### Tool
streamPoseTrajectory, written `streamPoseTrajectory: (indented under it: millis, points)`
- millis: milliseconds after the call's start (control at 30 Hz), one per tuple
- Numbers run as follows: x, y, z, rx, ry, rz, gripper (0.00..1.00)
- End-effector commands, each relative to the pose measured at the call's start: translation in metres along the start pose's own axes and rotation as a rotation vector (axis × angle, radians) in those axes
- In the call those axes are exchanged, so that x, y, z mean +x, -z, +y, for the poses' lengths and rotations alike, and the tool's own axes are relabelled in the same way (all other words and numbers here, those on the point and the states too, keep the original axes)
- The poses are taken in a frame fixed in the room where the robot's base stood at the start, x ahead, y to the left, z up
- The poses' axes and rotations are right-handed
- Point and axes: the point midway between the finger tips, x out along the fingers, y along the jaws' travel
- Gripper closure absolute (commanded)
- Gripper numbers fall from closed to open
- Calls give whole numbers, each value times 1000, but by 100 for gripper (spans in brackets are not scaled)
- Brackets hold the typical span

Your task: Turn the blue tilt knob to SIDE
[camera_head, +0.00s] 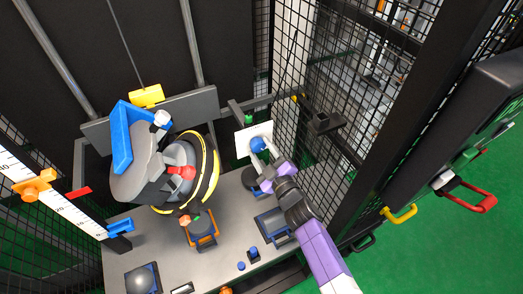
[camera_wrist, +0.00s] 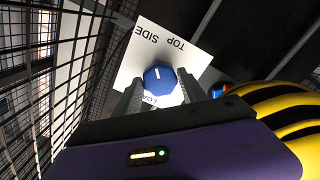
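The blue tilt knob (camera_wrist: 160,78) sits on a white label plate (camera_wrist: 128,62). The words SIDE and TOP show upside down on the plate, SIDE on the left and TOP on the right. A third word lower down is partly hidden. A short white line on the knob runs nearly up and down in the wrist view. My gripper (camera_wrist: 160,82) is open, with one finger on each side of the knob and narrow gaps showing; contact cannot be told. In the head view my gripper (camera_head: 262,160) reaches the knob (camera_head: 257,144) and the plate (camera_head: 242,143).
A wire mesh fence (camera_head: 335,90) stands close on the right. A round grey, yellow-and-black drop assembly (camera_head: 210,165) is left of my gripper, its striped ring near in the wrist view (camera_wrist: 285,105). A grey table (camera_head: 232,215) with small devices lies below.

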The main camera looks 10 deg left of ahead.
Motion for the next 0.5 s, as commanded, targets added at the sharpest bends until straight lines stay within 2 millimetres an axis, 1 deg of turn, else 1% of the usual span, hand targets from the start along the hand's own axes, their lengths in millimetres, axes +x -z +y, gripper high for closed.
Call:
streamPoseTrajectory:
  millis: [33,100,367,500]
  points:
    - [0,-1,-1,0,1,-2,40]
    - [0,-1,0,0,0,-2,30]
    - [0,0,0,-1,0,0,30]
    - [-6,-1,1,0,-1,-2,30]
